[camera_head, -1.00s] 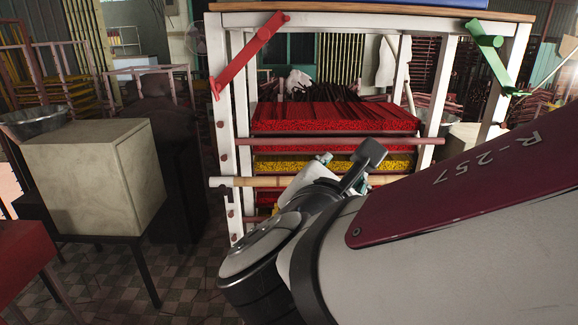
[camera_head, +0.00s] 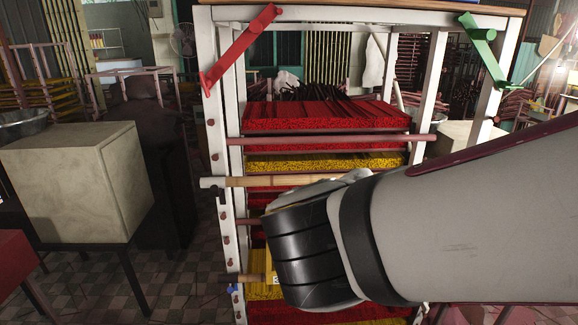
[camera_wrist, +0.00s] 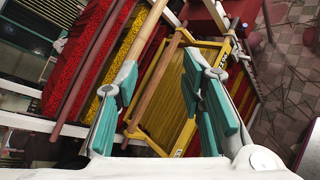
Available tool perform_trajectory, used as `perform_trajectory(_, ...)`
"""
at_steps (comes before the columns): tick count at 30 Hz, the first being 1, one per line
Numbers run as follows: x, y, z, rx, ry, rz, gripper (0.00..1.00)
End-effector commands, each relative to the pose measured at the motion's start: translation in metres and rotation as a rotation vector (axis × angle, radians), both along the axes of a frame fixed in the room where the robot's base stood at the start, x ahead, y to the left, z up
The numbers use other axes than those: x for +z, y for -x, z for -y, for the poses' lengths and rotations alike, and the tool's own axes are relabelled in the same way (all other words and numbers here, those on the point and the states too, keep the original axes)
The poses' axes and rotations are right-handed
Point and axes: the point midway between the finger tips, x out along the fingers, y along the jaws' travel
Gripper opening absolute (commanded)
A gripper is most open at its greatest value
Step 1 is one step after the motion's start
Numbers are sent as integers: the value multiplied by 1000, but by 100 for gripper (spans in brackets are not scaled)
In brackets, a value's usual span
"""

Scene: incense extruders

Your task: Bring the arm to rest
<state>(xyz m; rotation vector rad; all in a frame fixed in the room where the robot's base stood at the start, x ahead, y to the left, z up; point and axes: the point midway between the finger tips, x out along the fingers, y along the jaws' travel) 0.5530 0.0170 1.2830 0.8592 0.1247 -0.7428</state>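My arm reaches in from the right in the head view, and its dark wrist end (camera_head: 302,250) is in front of the incense rack (camera_head: 228,130). My gripper (camera_wrist: 160,65) shows in the wrist view with its two teal-padded fingers spread apart and nothing between the pads. Beyond the fingers are a wooden bar (camera_wrist: 160,82) and a yellow-framed tray (camera_wrist: 222,47) of the rack. I cannot tell how close the fingers are to them. The wrist hides part of the lower rack in the head view.
Red incense bundles (camera_head: 325,122) and yellow ones (camera_head: 325,161) fill the rack shelves. Bamboo poles (camera_head: 265,181) cross its front. A red clamp (camera_head: 240,48) and a green clamp (camera_head: 484,48) sit on its posts. A pale box (camera_head: 75,180) stands at left. Tiled floor (camera_head: 180,285) shows between.

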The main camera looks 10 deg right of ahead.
Motion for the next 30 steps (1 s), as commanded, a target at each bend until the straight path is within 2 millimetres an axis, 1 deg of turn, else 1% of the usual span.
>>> perform_trajectory(2, -5, 7, 13, -63, -61, -9, 36)
perform_trajectory(5, -18, 26, 38, -215, -218, -26, 36)
perform_trajectory(7, -30, 46, 53, -355, -373, -32, 36)
perform_trajectory(10, -46, 74, 63, -561, -624, -20, 36)
perform_trajectory(12, -54, 90, 62, -697, -804, 2, 36)
perform_trajectory(15, -58, 105, 52, -869, -1062, 52, 36)
perform_trajectory(18, -55, 111, 39, -1004, -1291, 112, 36)
perform_trajectory(21, -47, 112, 29, -1093, -1468, 164, 36)
perform_trajectory(25, -40, 111, 20, -1153, -1600, 203, 36)
perform_trajectory(30, -37, 110, 18, -1171, -1640, 214, 36)
